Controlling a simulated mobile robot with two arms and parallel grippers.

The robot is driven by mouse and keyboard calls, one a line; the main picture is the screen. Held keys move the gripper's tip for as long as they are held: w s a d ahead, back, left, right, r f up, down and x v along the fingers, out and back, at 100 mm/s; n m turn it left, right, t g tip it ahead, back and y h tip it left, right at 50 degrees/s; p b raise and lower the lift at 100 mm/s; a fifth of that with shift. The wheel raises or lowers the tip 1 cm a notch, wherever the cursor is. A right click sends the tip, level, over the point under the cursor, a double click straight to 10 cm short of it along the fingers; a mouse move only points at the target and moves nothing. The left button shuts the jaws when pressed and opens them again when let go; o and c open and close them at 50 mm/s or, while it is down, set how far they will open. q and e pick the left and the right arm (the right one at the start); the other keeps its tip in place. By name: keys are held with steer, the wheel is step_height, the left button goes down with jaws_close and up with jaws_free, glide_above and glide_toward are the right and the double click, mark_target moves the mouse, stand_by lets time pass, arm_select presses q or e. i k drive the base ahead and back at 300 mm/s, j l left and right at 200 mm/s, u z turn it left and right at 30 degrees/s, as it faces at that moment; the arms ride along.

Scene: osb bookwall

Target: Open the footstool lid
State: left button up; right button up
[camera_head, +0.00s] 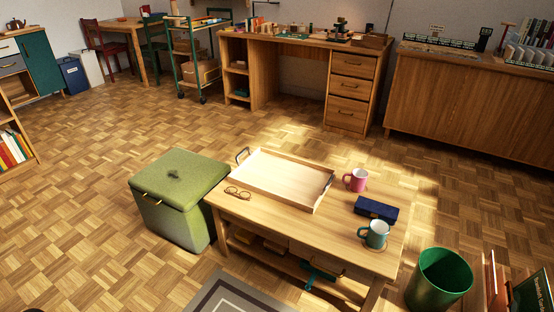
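The green footstool (178,228) stands on the parquet floor, left of the low wooden table. Its padded lid (185,172) is closed and level. A small dark tuft or mark sits near the middle of the lid top. A thin brass-coloured pull (151,199) shows on the front left side, just below the lid's edge. Neither of my grippers can be seen in the head view.
The low table (262,222) stands close to the footstool's right side, holding a wooden tray (262,182), glasses (238,193), a pink mug (356,180), a teal mug (375,234) and a blue case (377,209). A green bin (438,280) stands at right. Floor left of the footstool is clear.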

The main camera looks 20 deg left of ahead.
mark_target(181, 178)
steer(key=u, duration=1.75)
